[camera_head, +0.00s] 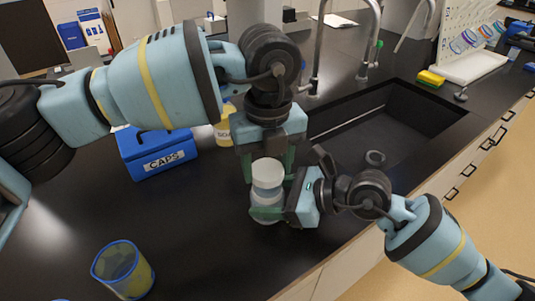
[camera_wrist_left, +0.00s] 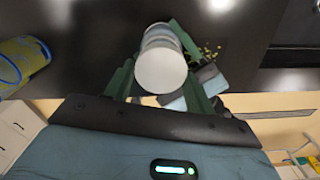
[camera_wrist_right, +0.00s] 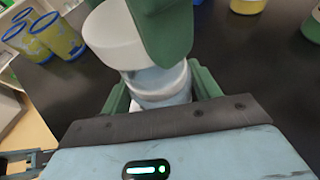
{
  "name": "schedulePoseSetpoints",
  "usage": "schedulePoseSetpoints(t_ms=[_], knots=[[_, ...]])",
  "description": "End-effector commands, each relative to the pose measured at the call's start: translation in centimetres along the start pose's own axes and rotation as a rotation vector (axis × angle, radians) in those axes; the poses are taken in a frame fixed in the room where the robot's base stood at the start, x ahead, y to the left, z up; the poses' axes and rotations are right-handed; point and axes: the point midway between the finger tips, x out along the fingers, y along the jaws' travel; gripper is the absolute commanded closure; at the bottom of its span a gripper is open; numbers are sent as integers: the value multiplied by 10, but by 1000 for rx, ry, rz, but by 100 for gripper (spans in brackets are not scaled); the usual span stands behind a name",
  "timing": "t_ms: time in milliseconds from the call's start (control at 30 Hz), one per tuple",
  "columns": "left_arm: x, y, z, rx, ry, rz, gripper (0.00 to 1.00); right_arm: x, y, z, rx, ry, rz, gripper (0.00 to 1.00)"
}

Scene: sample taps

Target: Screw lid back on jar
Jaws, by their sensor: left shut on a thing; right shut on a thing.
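A clear jar (camera_head: 266,203) stands upright near the counter's front edge, with a white lid (camera_head: 267,171) at its top. My left gripper (camera_head: 268,177) reaches down from above, its green fingers on either side of the lid and shut on it; the lid also shows between them in the left wrist view (camera_wrist_left: 161,70). My right gripper (camera_head: 268,210) comes from the right and is shut on the jar's body, seen in the right wrist view (camera_wrist_right: 160,88). The lid touches or sits very close over the jar's mouth; I cannot tell whether the threads are engaged.
A blue CAPS box (camera_head: 157,153) and a yellow-labelled bottle (camera_head: 222,128) stand behind. A blue-rimmed yellow cup (camera_head: 123,270) stands at front left. The black sink (camera_head: 385,125) lies to the right, with a small ring-like object (camera_head: 375,158) by its near edge. Left counter is mostly clear.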

Motion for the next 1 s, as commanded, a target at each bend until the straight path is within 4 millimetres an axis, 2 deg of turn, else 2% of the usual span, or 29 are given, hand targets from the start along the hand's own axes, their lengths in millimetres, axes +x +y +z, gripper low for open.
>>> schedulePoseSetpoints(t_ms=[433,800,1000], knots=[[-1,0,0,1,-1,0,66,0,0,0,0,0,0,79],[15,0,0,5,-1,0,66,0,0,0,0,0,0,79],[17,0,0,6,-1,0,66,0,0,0,0,0,0,79]])
